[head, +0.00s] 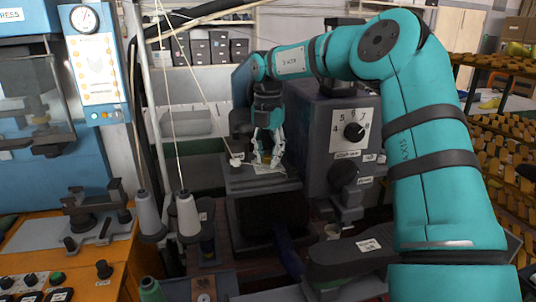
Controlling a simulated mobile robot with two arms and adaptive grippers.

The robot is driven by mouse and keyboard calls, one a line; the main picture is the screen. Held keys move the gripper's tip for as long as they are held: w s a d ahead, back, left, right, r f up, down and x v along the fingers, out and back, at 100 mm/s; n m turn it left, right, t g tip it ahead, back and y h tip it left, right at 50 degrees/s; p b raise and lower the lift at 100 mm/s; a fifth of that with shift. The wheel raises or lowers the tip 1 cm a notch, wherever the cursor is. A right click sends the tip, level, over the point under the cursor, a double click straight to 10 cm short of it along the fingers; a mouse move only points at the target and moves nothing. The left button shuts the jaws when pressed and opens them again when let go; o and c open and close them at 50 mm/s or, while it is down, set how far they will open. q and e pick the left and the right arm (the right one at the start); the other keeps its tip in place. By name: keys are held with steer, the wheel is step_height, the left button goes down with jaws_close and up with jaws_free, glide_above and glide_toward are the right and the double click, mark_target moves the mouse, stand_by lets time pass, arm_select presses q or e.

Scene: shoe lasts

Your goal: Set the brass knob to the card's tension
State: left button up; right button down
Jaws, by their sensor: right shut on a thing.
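My right gripper (266,160) reaches down from its teal arm onto the grey block (262,182) of the machine in the middle. Its fingers are shut on a small yellowish part, which looks like the brass knob and is mostly hidden by the fingers. A white patch, perhaps paper or a plate, lies around the fingertips; I cannot read it. I cannot make out for certain which card gives the tension. My left gripper is not in view.
Thread cones (188,214) stand left of the machine, with threads running up. A blue machine with a gauge (84,18) and an orange panel is at the left. Racks of shoe lasts (505,130) stand at the right. A dark labelled arm (350,255) is in front.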

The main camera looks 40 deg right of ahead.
mark_target(268, 156)
steer(key=shift+m, duration=0.3)
steer(key=c, duration=1.1)
jaws_free()
steer(key=shift+r, duration=0.1)
step_height(268, 156, up, 12)
steer(key=shift+f, duration=0.15)
